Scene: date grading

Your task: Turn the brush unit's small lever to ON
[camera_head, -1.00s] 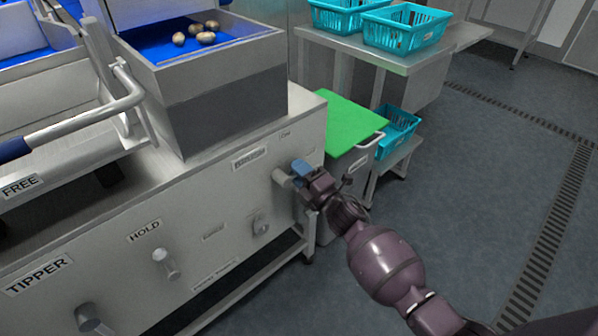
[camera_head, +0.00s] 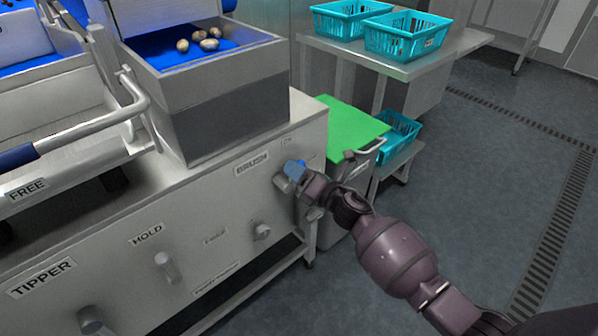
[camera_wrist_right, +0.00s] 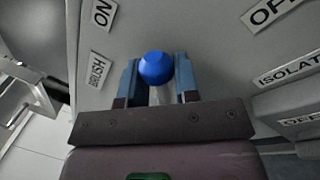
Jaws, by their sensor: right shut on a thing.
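The brush unit's small lever sits on the grey front panel (camera_head: 235,190), beside the BRUSH label (camera_head: 252,164). Its round base (camera_head: 281,183) shows in the head view. In the right wrist view its blue ball end (camera_wrist_right: 156,68) and a short pale shaft stand between the two blue fingers. My right gripper (camera_head: 295,168) is shut on the lever; it also shows in the right wrist view (camera_wrist_right: 157,80). An ON label (camera_wrist_right: 102,13) is at upper left and an OFF label (camera_wrist_right: 268,12) at upper right there. My left gripper is out of view.
A HOLD knob (camera_head: 165,267) and another small knob (camera_head: 261,230) are lower on the panel. A green-topped bin (camera_head: 350,128) stands just right of the unit. Teal baskets (camera_head: 408,35) stand on a table behind. The floor at right is clear.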

